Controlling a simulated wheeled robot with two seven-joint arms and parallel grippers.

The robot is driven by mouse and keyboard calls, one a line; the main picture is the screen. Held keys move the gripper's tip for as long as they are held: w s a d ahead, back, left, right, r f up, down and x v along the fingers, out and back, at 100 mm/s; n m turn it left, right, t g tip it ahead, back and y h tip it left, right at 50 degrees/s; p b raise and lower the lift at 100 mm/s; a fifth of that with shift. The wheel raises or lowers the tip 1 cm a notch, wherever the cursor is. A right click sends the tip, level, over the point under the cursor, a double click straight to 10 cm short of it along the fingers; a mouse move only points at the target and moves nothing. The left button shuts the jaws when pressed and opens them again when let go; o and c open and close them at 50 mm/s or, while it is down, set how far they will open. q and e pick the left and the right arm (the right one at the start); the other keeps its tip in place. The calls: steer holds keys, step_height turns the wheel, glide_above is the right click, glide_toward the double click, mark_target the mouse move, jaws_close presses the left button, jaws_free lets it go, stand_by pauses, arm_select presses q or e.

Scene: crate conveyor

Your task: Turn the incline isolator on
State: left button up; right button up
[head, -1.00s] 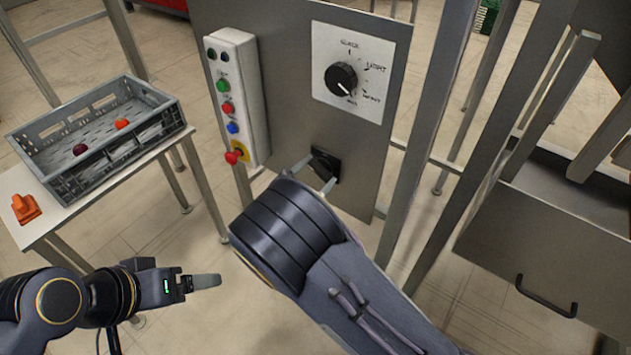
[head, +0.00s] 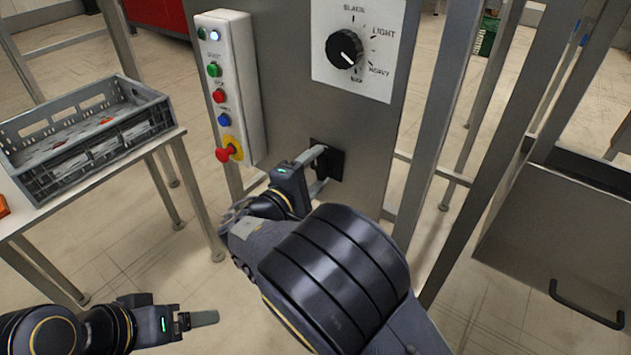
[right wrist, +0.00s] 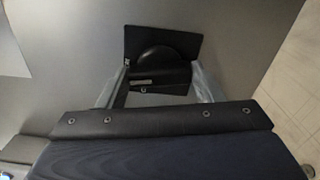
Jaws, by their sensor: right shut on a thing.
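The incline isolator is a black rotary switch (head: 337,164) on a square black plate, low on the grey metal panel. In the right wrist view its handle (right wrist: 160,75) lies between the two pale fingers. My right gripper (head: 319,168) is shut on this handle, and its fingers partly hide it in the head view. My left gripper (head: 204,318) hangs at the lower left, away from the panel, with only one finger clearly visible.
A control box (head: 232,90) with coloured buttons, a red knob and a lit white lamp is left of the isolator. A labelled dial (head: 344,48) is above it. A grey crate (head: 85,135) stands on a table at left. Metal posts (head: 440,130) stand at right.

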arm_select(q)
steer(key=shift+f+b, duration=1.15)
steer(key=shift+f, duration=0.4)
arm_select(e)
steer(key=shift+f+m, duration=0.1)
steer(key=shift+m, duration=1)
steer(key=o, duration=1)
steer(key=shift+s, duration=0.1)
arm_select(q)
step_height(320, 180, up, 2)
steer(key=shift+r+p, duration=0.1)
steer(key=shift+p, duration=1)
arm_select(e)
steer(key=v, duration=0.7)
steer(key=shift+s+a, duration=0.25)
steer(key=shift+a, duration=0.05)
